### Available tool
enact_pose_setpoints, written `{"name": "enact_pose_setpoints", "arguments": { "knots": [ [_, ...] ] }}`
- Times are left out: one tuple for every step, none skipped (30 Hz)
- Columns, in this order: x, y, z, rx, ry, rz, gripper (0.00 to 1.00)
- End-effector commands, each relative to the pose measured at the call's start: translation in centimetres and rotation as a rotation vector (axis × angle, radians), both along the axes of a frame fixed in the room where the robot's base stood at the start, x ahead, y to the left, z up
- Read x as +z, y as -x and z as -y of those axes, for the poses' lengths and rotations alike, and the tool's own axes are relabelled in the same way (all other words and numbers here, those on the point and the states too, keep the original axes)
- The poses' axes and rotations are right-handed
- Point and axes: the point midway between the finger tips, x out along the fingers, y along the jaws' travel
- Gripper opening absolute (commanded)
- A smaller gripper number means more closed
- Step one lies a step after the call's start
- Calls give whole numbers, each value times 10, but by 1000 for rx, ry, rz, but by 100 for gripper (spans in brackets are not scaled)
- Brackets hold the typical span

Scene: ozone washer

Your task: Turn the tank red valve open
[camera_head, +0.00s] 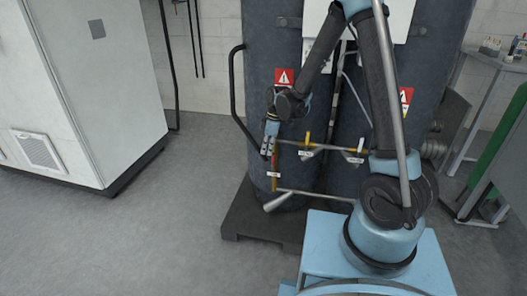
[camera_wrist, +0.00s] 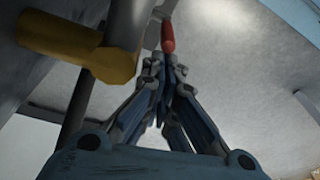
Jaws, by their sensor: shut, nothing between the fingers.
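The red valve handle (camera_wrist: 167,32) shows in the wrist view just beyond my fingertips (camera_wrist: 163,62), pointing down toward them. My gripper's fingers are drawn together with nothing held. Whether the tips touch the red handle I cannot tell. In the head view my gripper (camera_head: 267,148) is at the left end of the pipework on the dark tank (camera_head: 262,65), next to the red valve (camera_head: 274,161), which is small and partly hidden.
A large yellow fitting (camera_wrist: 88,52) is close on the left in the wrist view. A black hose (camera_head: 233,95) bends along the tank. A white cabinet (camera_head: 90,90) stands left; the floor between is clear.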

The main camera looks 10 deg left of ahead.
Motion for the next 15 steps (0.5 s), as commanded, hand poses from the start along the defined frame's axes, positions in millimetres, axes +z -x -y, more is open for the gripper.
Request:
{"name": "enact_pose_setpoints", "arguments": {
  "knots": [
    [0, 0, 3, -1, 1, 0, 0],
    [1, 0, 4, -1, 2, 0, 0],
    [1, 0, 5, -1, 2, 0, 0],
    [1, 0, 6, -1, 3, 0, 0],
    [1, 0, 7, -1, 3, 0, 0],
    [1, 0, 8, -1, 4, 1, 0],
    [1, 0, 8, -2, 4, 0, 0],
    [1, 0, 9, -2, 5, 1, 0],
    [1, 0, 10, -2, 5, 1, 0],
    [1, 0, 10, -2, 6, 0, 0],
    [1, 0, 11, -2, 7, 0, 0],
    [1, 0, 11, -3, 7, 0, 0],
    [1, 0, 11, -3, 8, 0, 0],
    [1, 0, 12, -3, 8, 0, 0],
    [1, 0, 12, -2, 9, 0, 0]
  ]
}}
